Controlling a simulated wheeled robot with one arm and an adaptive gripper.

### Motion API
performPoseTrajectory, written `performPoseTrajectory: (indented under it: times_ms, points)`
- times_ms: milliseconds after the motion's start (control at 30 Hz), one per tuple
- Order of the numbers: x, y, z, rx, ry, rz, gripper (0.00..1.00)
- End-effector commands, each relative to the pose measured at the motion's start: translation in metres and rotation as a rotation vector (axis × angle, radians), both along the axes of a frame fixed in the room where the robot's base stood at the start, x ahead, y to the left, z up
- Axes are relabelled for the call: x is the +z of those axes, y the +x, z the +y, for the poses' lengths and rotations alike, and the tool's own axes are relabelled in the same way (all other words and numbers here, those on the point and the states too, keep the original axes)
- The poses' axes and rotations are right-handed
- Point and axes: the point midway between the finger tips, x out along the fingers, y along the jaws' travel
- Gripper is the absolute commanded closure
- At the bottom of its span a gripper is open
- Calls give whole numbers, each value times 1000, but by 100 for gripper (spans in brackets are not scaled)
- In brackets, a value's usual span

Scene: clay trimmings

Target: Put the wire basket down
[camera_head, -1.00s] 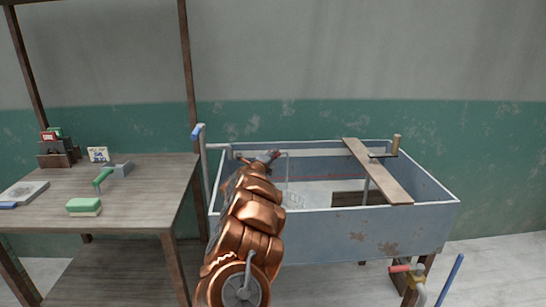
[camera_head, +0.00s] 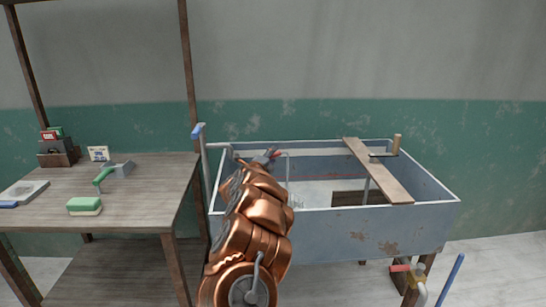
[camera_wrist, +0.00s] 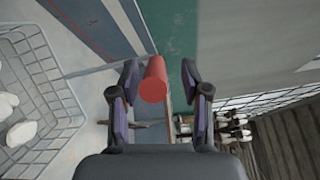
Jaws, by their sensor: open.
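The wire basket (camera_wrist: 50,92) shows at the left of the wrist view, with pale lumps (camera_wrist: 20,132) in it. A red cylindrical grip (camera_wrist: 153,80) lies between my open fingers; a thin grey rod runs from it toward the basket. The fingers stand apart on both sides of the grip, and I cannot tell whether either touches it. In the head view my gripper (camera_head: 268,156) is over the left part of the grey trough (camera_head: 340,225). My copper arm hides most or all of the basket there.
A plank (camera_head: 378,170) lies across the trough's right part. A pipe with a blue top (camera_head: 199,131) stands at its left corner. The wooden table (camera_head: 140,185) at left carries a green-topped block (camera_head: 84,205) and several small items. A green-and-grey wall stands behind.

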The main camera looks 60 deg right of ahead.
Motion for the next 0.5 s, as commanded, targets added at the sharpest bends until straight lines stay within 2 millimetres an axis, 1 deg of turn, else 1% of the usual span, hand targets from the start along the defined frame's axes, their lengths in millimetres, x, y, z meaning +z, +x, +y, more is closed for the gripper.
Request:
performPoseTrajectory:
  times_ms: [33, 500]
  points:
    - [-1, 0, 6, 3, 3, -2, 53]
    - [-1, -10, 57, 3, 2, -1, 53]
